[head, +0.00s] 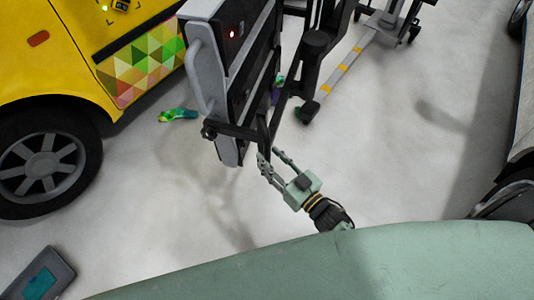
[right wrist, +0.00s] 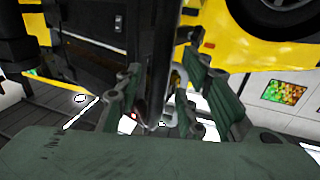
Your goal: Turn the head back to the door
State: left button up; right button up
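The yellow vehicle's side (head: 130,30), with a panel of coloured triangles (head: 140,62), fills the upper left of the head view. I cannot tell which part of it is the door. My right gripper (head: 269,154) is near the middle, beside the lower end of a grey and black equipment unit (head: 226,60). Its fingers are spread apart. In the right wrist view the fingers (right wrist: 162,88) stand either side of a dark upright post (right wrist: 160,50); I cannot tell if they touch it. My left gripper is not in view.
A crumpled green and yellow scrap (head: 178,115) lies on the pale floor. A wheeled stand with a yellow-marked leg (head: 345,68) is at the top. A grey case (head: 42,276) lies lower left. Another vehicle edge (head: 520,130) is at right. The floor right of centre is clear.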

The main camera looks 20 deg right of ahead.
jog(key=shift+x, duration=1.1)
grip_shut()
